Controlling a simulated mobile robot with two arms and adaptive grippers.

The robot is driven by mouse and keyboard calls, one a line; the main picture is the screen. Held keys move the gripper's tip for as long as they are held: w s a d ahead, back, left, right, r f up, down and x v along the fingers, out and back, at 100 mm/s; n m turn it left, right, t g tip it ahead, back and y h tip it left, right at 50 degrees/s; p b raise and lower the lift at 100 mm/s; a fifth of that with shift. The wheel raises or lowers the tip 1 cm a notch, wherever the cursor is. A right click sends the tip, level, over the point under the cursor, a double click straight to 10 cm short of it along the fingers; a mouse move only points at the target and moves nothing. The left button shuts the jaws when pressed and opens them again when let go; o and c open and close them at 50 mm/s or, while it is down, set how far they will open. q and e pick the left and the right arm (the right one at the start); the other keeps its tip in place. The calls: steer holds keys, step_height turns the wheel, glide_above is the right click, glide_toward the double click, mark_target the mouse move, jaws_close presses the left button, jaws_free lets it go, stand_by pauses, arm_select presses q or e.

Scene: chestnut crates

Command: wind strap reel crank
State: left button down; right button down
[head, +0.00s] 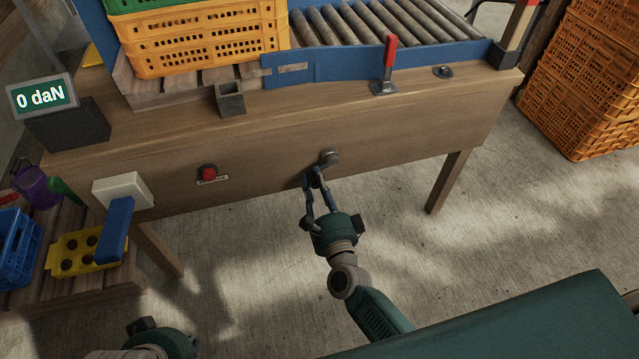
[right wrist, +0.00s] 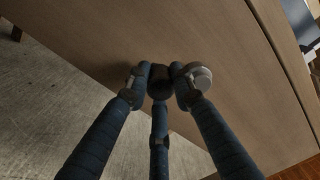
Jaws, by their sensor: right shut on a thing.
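The strap reel crank (head: 328,158) sits on the wooden front panel of the bench, with a round grey hub and a short arm. In the right wrist view its grey hub (right wrist: 200,77) shows beside the fingers, and its dark handle knob (right wrist: 160,83) is between them. My right gripper (head: 314,178) is shut on this handle; the fingers hide part of it. My left gripper (head: 158,342) is at the bottom left edge, away from the crank; its fingers cannot be made out. A display (head: 41,96) reads 0 daN.
The bench top (head: 420,97) carries orange crates (head: 205,50), a blue band (head: 290,70), rollers and a red-handled lever (head: 388,62). A red button (head: 208,173) is on the panel. Crates stand right; floor between is clear.

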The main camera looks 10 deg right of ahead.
mark_target(315, 179)
steer(key=m, duration=0.1)
steer(key=r+m, duration=0.1)
steer(key=m, duration=0.1)
steer(key=r+m, duration=0.1)
steer(key=shift+a+r+m, duration=0.25)
steer(key=shift+a+m, duration=0.05)
steer(key=shift+m, duration=0.1)
steer(key=r+m, duration=0.1)
steer(key=m, duration=0.1)
steer(key=r+m, duration=0.1)
steer(key=m, duration=0.1)
steer(key=shift+d+r+m, duration=0.2)
steer(key=shift+m, duration=0.1)
steer(key=r+m, duration=0.1)
steer(key=m, duration=0.1)
steer(key=d+r+m, duration=0.1)
steer(key=m, duration=0.1)
steer(key=shift+d, duration=0.15)
steer(key=shift+d+r+m+p, duration=0.25)
steer(key=shift+d+m, duration=0.05)
steer(key=shift+m, duration=0.6)
steer(key=shift+d+r+m+p, duration=0.2)
steer(key=shift+d+m, duration=0.1)
steer(key=shift+m, duration=0.6)
steer(key=shift+d, duration=0.1)
steer(key=c, duration=1.5)
jaws_free()
steer(key=shift+o, duration=0.2)
steer(key=shift+s, duration=0.1)
